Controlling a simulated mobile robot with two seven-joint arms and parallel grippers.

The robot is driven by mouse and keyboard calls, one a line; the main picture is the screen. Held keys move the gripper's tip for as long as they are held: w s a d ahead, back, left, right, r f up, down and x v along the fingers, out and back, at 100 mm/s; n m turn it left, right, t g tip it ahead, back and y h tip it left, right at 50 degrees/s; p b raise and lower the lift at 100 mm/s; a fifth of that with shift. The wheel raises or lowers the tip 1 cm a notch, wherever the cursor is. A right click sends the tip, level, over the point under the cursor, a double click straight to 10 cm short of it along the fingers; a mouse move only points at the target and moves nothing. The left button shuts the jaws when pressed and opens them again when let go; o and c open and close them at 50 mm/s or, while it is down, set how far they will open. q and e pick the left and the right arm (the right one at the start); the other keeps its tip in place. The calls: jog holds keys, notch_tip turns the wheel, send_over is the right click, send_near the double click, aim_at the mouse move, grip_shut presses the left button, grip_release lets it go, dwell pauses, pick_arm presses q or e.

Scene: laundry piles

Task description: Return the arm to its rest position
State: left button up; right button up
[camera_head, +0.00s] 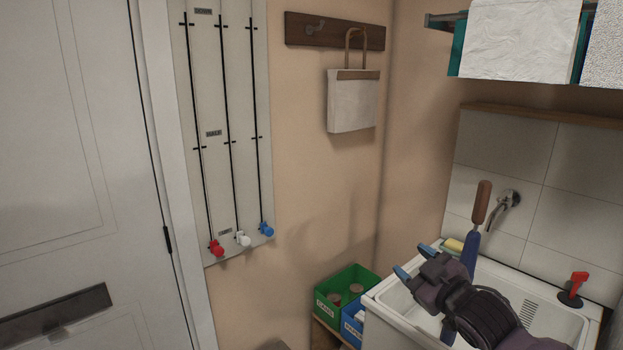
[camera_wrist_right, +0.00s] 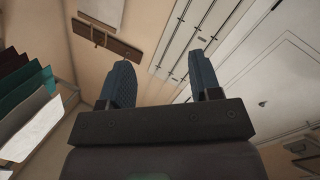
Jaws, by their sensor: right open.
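My right gripper (camera_head: 415,261) is over the white sink at the lower right of the head view. Its two blue fingers are apart and point up and to the left. In the right wrist view, the gripper (camera_wrist_right: 163,72) is open and no object sits between its fingers. The wall and the panel with rods show beyond them. My right arm comes in from the bottom right. My left gripper does not show.
The sink (camera_head: 552,318) holds a wooden-handled blue tool (camera_head: 481,205), partly hidden by my gripper. A red-handled item (camera_head: 577,284) stands on its right rim. Green (camera_head: 354,278) and blue bins sit left of it. A bag (camera_head: 352,105) hangs above.

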jog(key=s+d+f+m+g+h, duration=0.1)
jog(key=s+d+f+m+h, duration=0.1)
jog(key=s+f, duration=0.7)
jog(key=s+d+f+m+g+h, duration=0.2)
jog(key=s+d+f+m, duration=0.1)
jog(key=s+f, duration=0.7)
jog(key=s+d+f+m+g+h, duration=0.1)
jog(key=s+f+m, duration=0.3)
jog(key=s+f, duration=0.6)
notch_tip(320, 180, down, 3)
jog(key=shift+d+f+m+g+h, duration=0.1)
jog(key=shift+d+m+g+h, duration=0.25)
jog(key=shift+d+h, duration=0.55)
